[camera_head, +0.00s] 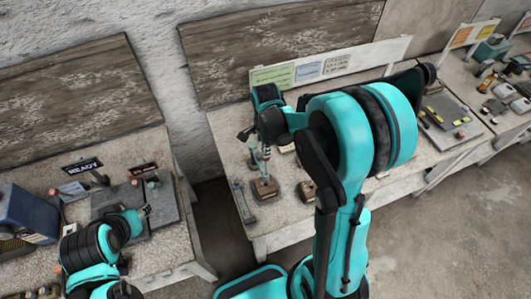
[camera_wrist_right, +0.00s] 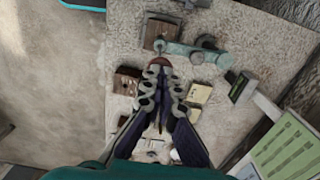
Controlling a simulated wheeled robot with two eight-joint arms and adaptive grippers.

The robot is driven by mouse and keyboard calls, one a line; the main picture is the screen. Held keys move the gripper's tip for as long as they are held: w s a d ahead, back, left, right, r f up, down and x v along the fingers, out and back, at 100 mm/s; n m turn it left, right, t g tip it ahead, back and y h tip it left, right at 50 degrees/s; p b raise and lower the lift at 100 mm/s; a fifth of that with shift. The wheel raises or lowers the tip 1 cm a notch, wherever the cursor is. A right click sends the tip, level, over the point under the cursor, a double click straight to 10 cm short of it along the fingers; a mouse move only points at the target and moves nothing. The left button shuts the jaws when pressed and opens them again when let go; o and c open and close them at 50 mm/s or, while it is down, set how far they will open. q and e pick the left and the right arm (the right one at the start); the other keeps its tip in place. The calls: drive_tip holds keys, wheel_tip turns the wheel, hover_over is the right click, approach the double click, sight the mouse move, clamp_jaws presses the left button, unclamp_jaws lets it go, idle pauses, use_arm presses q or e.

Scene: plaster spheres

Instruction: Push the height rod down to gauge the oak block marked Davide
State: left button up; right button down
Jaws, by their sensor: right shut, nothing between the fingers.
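My right gripper (camera_head: 262,150) reaches down over the middle bench; in the wrist view it (camera_wrist_right: 162,75) is shut with nothing between its fingers. A small reddish-brown knob (camera_wrist_right: 160,61), apparently the height rod's top, shows right at the fingertips; I cannot tell whether they touch. A grey-green gauge arm (camera_wrist_right: 190,52) extends beside it. One brown wooden block (camera_head: 265,188) stands below the gripper, and it also shows in the wrist view (camera_wrist_right: 155,34). Another brown block (camera_head: 306,191) is to its right. No name on either block is legible. My left gripper (camera_head: 142,211) is over the left bench, its jaws unclear.
A grey metal tool (camera_head: 243,203) lies left of the blocks. Pale labelled pieces (camera_wrist_right: 200,93) lie near the gripper in the wrist view. A sign board (camera_head: 315,69) stands at the back. The left bench has a READY sign (camera_head: 82,167) and a blue box (camera_head: 25,215).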

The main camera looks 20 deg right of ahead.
drive_tip(key=shift+r+p, duration=1.4)
drive_tip(key=shift+r, duration=0.9)
drive_tip(key=s+a+f+n+t+b, duration=0.2)
drive_tip(key=s+f+n+b, duration=0.3)
drive_tip(key=b, duration=0.9)
drive_tip(key=s+a+f+n+t+b, duration=0.2)
drive_tip(key=s+f+n+t+b, duration=0.3)
drive_tip(key=f+n+b, duration=0.6)
drive_tip(key=s+n+b, duration=0.1)
drive_tip(key=n+b, duration=0.1)
drive_tip(key=b, duration=0.1)
drive_tip(key=shift+s+a+f+n, duration=0.2)
drive_tip(key=shift+s+a+n, duration=0.1)
drive_tip(key=shift+a, duration=0.1)
